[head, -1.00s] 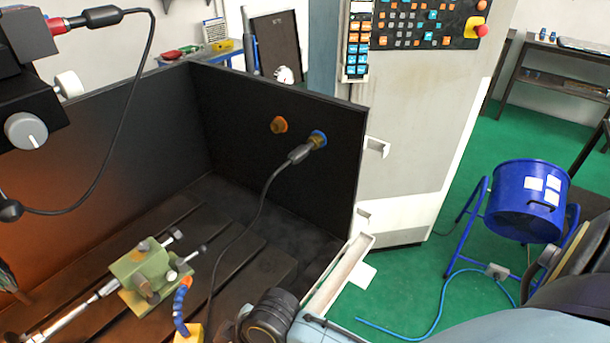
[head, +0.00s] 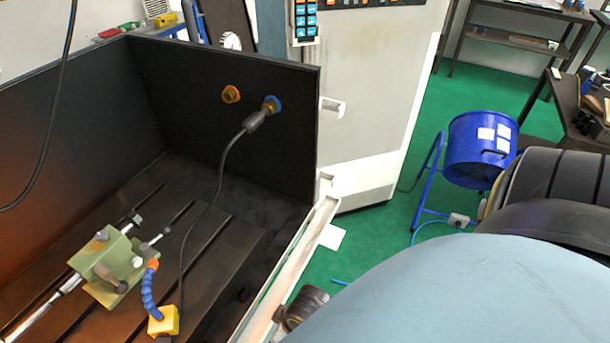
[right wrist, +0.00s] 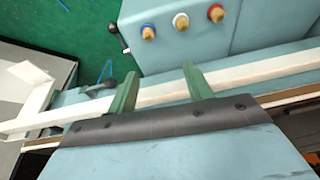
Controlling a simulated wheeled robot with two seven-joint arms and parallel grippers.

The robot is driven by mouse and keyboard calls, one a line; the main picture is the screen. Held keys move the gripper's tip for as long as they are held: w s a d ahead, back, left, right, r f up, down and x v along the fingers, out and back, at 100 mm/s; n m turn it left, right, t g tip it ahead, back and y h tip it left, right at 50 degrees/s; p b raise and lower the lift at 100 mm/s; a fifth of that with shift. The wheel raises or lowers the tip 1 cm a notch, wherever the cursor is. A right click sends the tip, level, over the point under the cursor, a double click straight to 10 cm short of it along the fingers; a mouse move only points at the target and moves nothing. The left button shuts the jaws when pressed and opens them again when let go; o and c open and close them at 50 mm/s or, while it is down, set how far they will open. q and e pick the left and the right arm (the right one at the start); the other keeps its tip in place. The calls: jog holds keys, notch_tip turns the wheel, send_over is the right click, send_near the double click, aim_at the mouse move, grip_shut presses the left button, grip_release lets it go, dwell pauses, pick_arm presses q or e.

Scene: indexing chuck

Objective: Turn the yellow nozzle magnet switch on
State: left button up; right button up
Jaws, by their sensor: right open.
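The yellow nozzle magnet (head: 163,321) is a small yellow block at the bottom edge of the head view, on the dark slotted machine table. A blue segmented hose (head: 148,288) rises from it to an orange tip (head: 152,265) beside the green vise (head: 103,268). A dark part shows at the block's lower edge; I cannot make out the switch or its position. My right gripper (right wrist: 160,70) is open and empty in the right wrist view, its two green fingers apart over a white rail. The magnet is not in that view. My left gripper is not in view.
Dark enclosure walls (head: 235,120) surround the table, with a black cable (head: 212,190) running from a blue-ringed fitting. A pale rail (head: 297,262) edges the enclosure on the right. A teal box (right wrist: 220,40) with several brass fittings lies beyond my right fingers. A blue drum (head: 480,150) stands on green floor.

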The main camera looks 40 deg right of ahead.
jog(key=s+d+f, duration=0.3)
jog(key=f, duration=0.3)
jog(key=shift+s+f+m+h+b, duration=0.25)
jog(key=shift+m+h+b, duration=0.05)
jog(key=shift+h+b, duration=0.1)
